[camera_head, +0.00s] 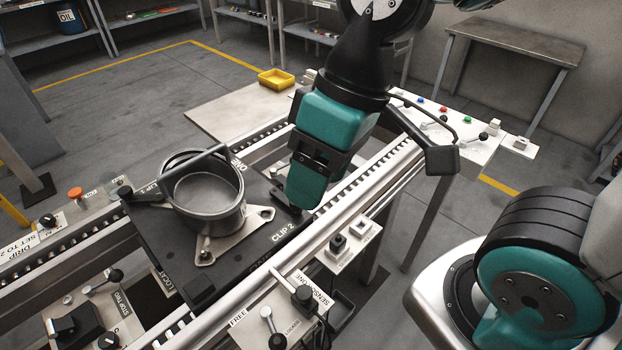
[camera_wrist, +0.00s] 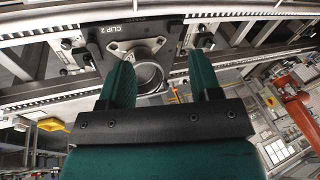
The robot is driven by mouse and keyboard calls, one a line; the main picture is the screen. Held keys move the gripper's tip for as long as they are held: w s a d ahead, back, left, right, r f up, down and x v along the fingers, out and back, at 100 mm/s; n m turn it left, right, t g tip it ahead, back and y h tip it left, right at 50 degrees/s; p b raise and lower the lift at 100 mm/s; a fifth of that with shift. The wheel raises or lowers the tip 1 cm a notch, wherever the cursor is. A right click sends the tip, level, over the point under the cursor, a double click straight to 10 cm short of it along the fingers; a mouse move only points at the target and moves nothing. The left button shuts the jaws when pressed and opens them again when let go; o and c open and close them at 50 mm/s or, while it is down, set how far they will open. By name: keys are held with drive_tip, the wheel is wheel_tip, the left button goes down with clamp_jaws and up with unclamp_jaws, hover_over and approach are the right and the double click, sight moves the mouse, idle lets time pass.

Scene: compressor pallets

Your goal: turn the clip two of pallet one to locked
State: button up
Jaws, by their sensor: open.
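Pallet one is a dark plate (camera_head: 165,240) on the conveyor rails, carrying a grey round housing (camera_head: 205,205) with a metal three-cornered base. The "CLIP 2" lettering is on the plate's right side in the head view, and it also shows at upper left in the wrist view (camera_wrist: 93,50). My gripper (camera_head: 300,208) is low over that side, close to the lettering, and hides part of clip two. In the wrist view its two green fingers (camera_wrist: 162,78) are apart with nothing gripped between them. I cannot tell which way clip two is turned.
A clip lever (camera_head: 130,195) is at the plate's left corner. A control panel (camera_head: 470,130) and a yellow bin (camera_head: 276,79) are behind. The floor at back left is clear.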

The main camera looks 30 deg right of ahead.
drive_tip(key=w+d+f+m+h+p, duration=0.1)
drive_tip(key=w+d+f+m+h, duration=0.15)
drive_tip(key=w, duration=0.65)
drive_tip(key=w+d+f+m+h+p, duration=0.15)
drive_tip(key=w+f, duration=0.25)
drive_tip(key=w, duration=0.4)
drive_tip(key=shift+n, duration=0.3)
drive_tip(key=f, duration=1.7)
drive_tip(key=shift+d+p, duration=0.25)
drive_tip(key=shift+p, duration=0.15)
clamp_jaws()
